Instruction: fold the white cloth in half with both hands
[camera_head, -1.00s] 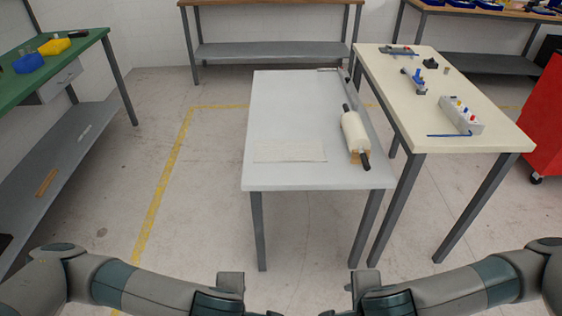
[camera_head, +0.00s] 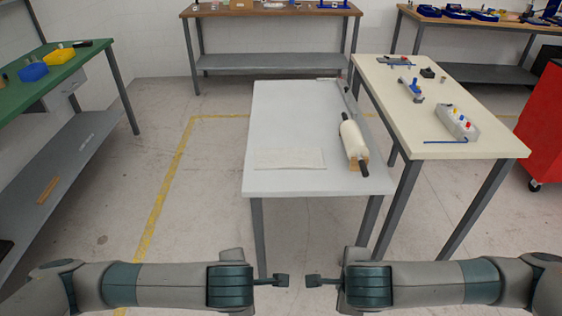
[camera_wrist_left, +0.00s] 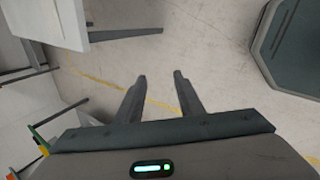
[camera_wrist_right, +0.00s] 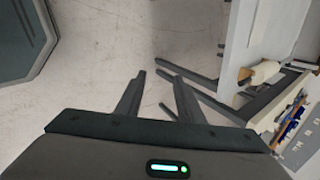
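A flat white cloth (camera_head: 289,159) lies near the front edge of the white table (camera_head: 285,115) in the head view. My left gripper (camera_head: 284,281) and my right gripper (camera_head: 310,281) face each other in front of the table, apart from it and from the cloth. In the left wrist view, the left gripper's fingers (camera_wrist_left: 160,80) are spread with nothing between them. In the right wrist view, the right gripper's fingers (camera_wrist_right: 158,80) are also spread and empty. The cloth cannot be made out in either wrist view.
A cream roller (camera_head: 353,140) with dark handles lies on the table's right side, on a tan block. A cream side table (camera_head: 440,110) holds a white box (camera_head: 458,124) and small tools. A green bench (camera_head: 30,80) stands at left. Floor around my grippers is clear.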

